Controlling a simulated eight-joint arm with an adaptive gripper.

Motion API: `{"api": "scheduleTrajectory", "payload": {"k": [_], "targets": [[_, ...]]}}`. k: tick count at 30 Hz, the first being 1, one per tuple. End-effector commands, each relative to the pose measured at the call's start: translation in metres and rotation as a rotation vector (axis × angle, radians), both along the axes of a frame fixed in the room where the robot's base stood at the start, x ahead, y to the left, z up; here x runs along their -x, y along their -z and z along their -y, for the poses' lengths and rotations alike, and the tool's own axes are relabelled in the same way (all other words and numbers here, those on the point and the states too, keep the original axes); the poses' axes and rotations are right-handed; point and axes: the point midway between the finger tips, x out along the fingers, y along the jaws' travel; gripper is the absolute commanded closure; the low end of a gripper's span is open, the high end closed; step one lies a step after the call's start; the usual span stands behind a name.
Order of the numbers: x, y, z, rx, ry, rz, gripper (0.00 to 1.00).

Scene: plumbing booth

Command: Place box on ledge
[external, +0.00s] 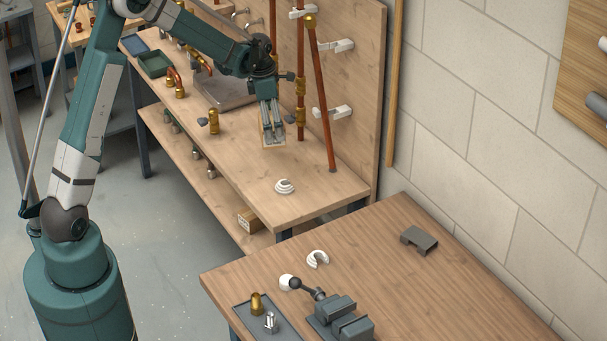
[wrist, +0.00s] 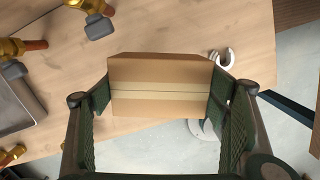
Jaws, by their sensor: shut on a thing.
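My gripper (wrist: 161,97) is shut on a brown cardboard box (wrist: 158,76) with a pale tape strip across it. The fingers press on its left and right sides in the wrist view. In the external view my gripper (external: 272,134) points down over the wooden workbench (external: 240,172), and the box is small and mostly hidden by the fingers. I cannot tell the exact gap between box and bench top. The bench also has a lower shelf (external: 187,165). No part is clearly marked as the ledge.
Copper pipes (external: 319,95) stand just right of my gripper, before a wooden back panel (external: 358,90). A brass fitting (external: 213,121) stands to the left. A white coil (external: 284,186) lies near the bench's front end. A second table (external: 450,290) holds a vise (external: 340,318).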

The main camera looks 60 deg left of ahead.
Motion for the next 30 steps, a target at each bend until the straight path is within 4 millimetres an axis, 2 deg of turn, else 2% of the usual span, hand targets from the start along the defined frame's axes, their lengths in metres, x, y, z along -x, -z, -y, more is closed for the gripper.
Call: {"api": "scheduleTrajectory", "payload": {"k": [12, 26, 30], "targets": [[0.000, 0.051, 0.000, 0.000, 0.001, 0.000, 0.44], [0.000, 0.058, 0.000, 0.000, 0.001, 0.000, 0.44], [0.000, 0.068, 0.000, 0.000, 0.001, 0.000, 0.44]]}}
